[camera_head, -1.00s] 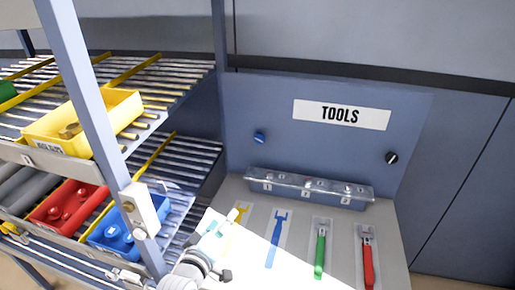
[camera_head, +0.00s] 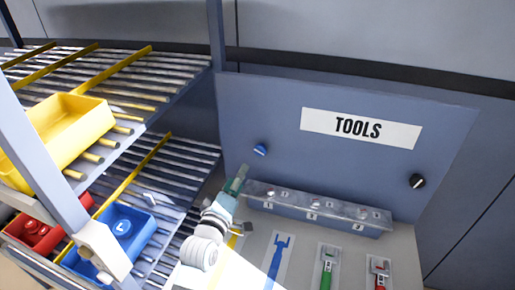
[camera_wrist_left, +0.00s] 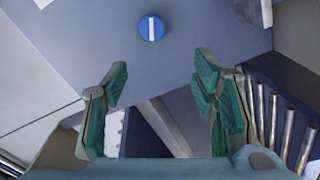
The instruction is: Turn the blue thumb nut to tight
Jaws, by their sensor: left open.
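The blue thumb nut (camera_head: 261,150) sits on the upright blue-grey tool panel, left of the TOOLS sign. In the left wrist view the nut (camera_wrist_left: 151,29) is a round blue knob with a white bar across its face, ahead of the fingers. My left gripper (camera_head: 238,180) is just below and left of the nut in the head view, apart from it. In the left wrist view its green-padded fingers (camera_wrist_left: 160,88) are spread wide with nothing between them. My right gripper is not in view.
A black knob (camera_head: 417,181) is on the panel's right side. A grey box (camera_head: 320,208) with numbered spots runs along the panel's foot. Green (camera_head: 327,268) and red (camera_head: 379,272) tools lie on the bench. A roller rack with yellow (camera_head: 58,140), red and blue bins stands at left.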

